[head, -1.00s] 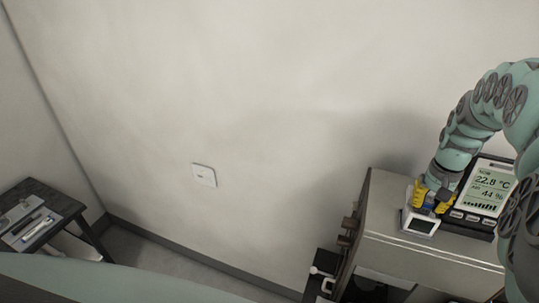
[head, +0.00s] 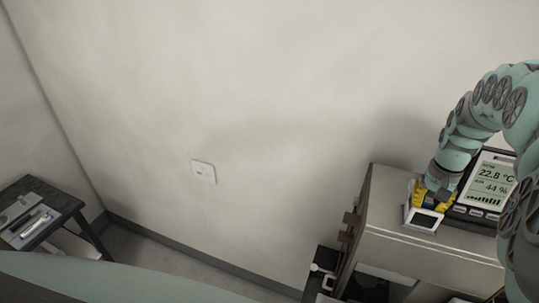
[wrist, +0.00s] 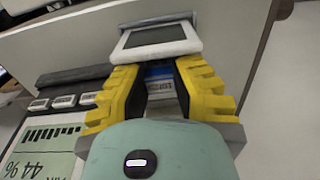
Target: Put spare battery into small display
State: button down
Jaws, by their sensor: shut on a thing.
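The small display (head: 423,219), white-framed with a dark screen, stands at the front left of the cabinet top. It also shows in the wrist view (wrist: 158,36), just beyond my fingertips. My gripper (head: 431,197), with yellow fingers, is right behind it. In the wrist view my gripper (wrist: 160,72) is shut on the spare battery (wrist: 159,73), a small piece with a blue band and a pale label. The battery is mostly hidden between the fingers and behind the display. I cannot tell how far it sits in the display.
A larger display (head: 488,183) reading 22.8 °C and 44 % stands close on the right, with buttons along its front. The cabinet (head: 400,238) has a near edge just in front of the small display. A dark side table (head: 62,202) stands far left.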

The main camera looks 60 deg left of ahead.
jog(key=shift+f+b, duration=0.3)
jog(key=shift+f, duration=0.1)
jog(key=shift+c, duration=1.2)
grip_release()
jog(key=shift+r, duration=0.15)
jog(key=shift+r+p, duration=1.4)
jog(key=shift+r, duration=2.5)
